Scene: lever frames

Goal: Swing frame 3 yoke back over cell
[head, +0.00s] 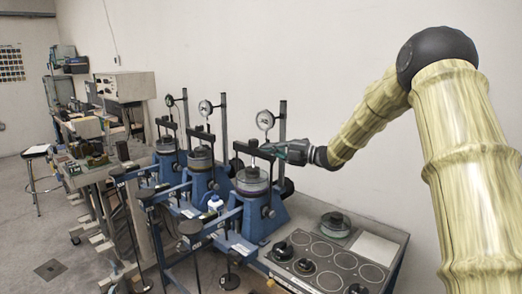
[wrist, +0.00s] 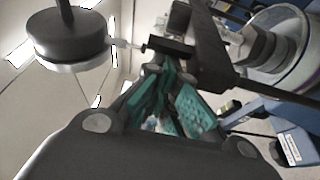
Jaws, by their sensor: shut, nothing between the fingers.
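The nearest of three blue lever frames (head: 262,218) stands at the bench's right; I take it as frame 3, its number being unreadable. Its dark yoke (head: 246,149) shows as a crossbar above the round cell (head: 252,182); I cannot tell whether it is exactly centred. In the wrist view the yoke (wrist: 205,62) crosses just beyond my fingertips, with the cell (wrist: 285,45) at the right. My gripper (head: 272,149), with teal fingers, is shut and empty beside the yoke's right end. The fingers also show in the wrist view (wrist: 170,95); contact with the yoke is unclear.
A dial gauge (head: 265,120) stands above the yoke, close to my gripper, on an upright post (head: 282,122). Two similar frames (head: 202,180) stand to the left. A tray with round recesses (head: 325,262) lies in front at right. The wall is behind.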

